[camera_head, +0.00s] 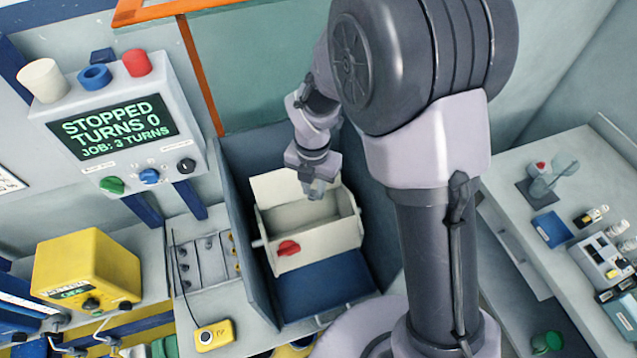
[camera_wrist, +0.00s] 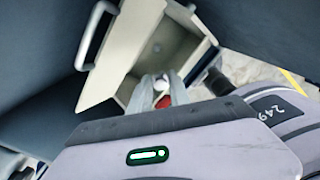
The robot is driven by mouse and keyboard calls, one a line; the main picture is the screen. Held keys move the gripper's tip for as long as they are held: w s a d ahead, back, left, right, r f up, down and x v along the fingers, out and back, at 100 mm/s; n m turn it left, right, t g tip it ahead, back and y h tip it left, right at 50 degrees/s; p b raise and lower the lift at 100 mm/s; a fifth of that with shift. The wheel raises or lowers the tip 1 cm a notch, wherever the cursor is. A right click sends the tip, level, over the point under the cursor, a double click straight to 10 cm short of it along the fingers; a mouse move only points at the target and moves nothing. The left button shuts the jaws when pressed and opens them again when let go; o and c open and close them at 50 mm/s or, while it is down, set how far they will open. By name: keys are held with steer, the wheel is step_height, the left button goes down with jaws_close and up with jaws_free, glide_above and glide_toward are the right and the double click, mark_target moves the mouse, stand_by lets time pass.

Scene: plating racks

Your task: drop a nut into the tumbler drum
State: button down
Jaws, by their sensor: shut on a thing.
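The tumbler drum (camera_head: 335,240) is a cream box between grey side walls, with its lid raised and its mouth open upward. A red knob (camera_head: 288,248) sits on its front. In the wrist view the open drum (camera_wrist: 133,88) lies just past my fingertips. My gripper (camera_head: 316,192) is over the drum's opening, near the raised lid. In the wrist view my gripper (camera_wrist: 163,80) is shut on a small nut, which is mostly hidden between the fingers. A small pale round spot shows inside the drum, too small to identify.
A control box (camera_head: 190,140) at the left reads STOPPED, TURNS 0, JOB: 3 TURNS. A yellow device (camera_head: 75,265) and a yellow handset (camera_head: 214,335) lie left of the drum. A blue panel (camera_head: 325,285) is below it. A bench (camera_head: 510,205) with small items stands at right.

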mark_target(314, 200)
step_height(314, 200, down, 6)
steer(key=b, duration=0.4)
steer(key=shift+b, duration=0.4)
steer(key=c, duration=1.1)
jaws_free()
steer(key=shift+c, duration=0.2)
steer(key=shift+r, duration=0.15)
step_height(314, 200, up, 12)
steer(key=shift+f+p, duration=0.1)
steer(key=shift+p, duration=1.15)
